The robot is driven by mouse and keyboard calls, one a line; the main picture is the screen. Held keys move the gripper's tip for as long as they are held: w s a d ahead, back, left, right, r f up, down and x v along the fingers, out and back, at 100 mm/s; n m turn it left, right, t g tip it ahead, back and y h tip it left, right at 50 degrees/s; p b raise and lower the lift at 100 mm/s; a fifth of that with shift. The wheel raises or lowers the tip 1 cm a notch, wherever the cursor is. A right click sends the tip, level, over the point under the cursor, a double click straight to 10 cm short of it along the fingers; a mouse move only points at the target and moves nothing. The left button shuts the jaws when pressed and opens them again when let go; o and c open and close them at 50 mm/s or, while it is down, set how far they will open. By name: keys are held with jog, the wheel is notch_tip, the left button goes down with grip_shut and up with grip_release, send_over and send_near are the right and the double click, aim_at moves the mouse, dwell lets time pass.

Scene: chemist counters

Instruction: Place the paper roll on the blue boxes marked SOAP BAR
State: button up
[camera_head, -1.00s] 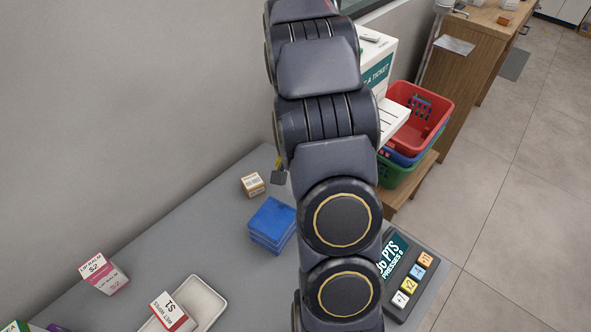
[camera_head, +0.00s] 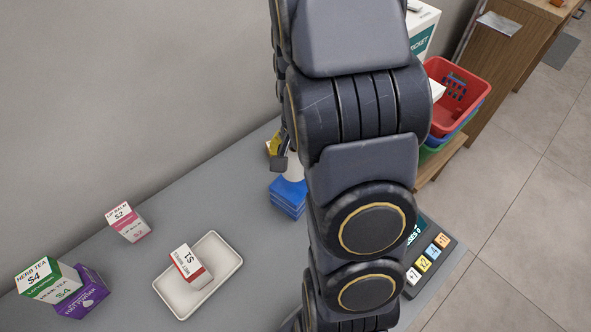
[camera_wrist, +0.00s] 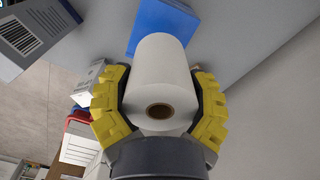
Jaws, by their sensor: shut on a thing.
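A white paper roll (camera_wrist: 160,75) with a brown core is clamped between the yellow pads of my gripper (camera_wrist: 160,110) in the wrist view. In the head view, part of the white roll (camera_head: 293,166) shows just above the stacked blue boxes (camera_head: 288,196), mostly behind my arm. My gripper (camera_head: 279,155) is at that stack, partly hidden. A blue box top (camera_wrist: 160,22) shows beyond the roll's far end in the wrist view. I cannot tell whether the roll touches the boxes. Their marking is not readable.
A white tray (camera_head: 232,262) holds a small red-and-white box (camera_head: 188,262). A lip balm box (camera_head: 128,222), a herb tea box (camera_head: 45,280) and a purple box (camera_head: 85,293) stand left. A button panel (camera_head: 432,262) is right; a red basket (camera_head: 458,92) is beyond.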

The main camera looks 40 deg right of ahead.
aim_at(295, 171)
jog(key=shift+f, duration=2.15)
jog(key=shift+f, duration=0.1)
jog(key=o, duration=1.2)
notch_tip(295, 171, up, 12)
jog(key=shift+d, duration=0.1)
jog(key=s+a+r+n, duration=0.2)
jog(key=s+a+n, duration=0.2)
jog(key=s+a, duration=0.1)
jog(key=s+a+r+n+g, duration=0.1)
jog(key=s+a+r+n, duration=0.2)
jog(key=a, duration=0.4)
jog(key=s+a+r+n, duration=0.2)
jog(key=s+a+n, duration=0.3)
jog(key=s+a, duration=0.1)
jog(key=shift+s+r+n+g, duration=0.25)
jog(key=shift+s+n+g, duration=0.05)
jog(key=shift+s, duration=0.6)
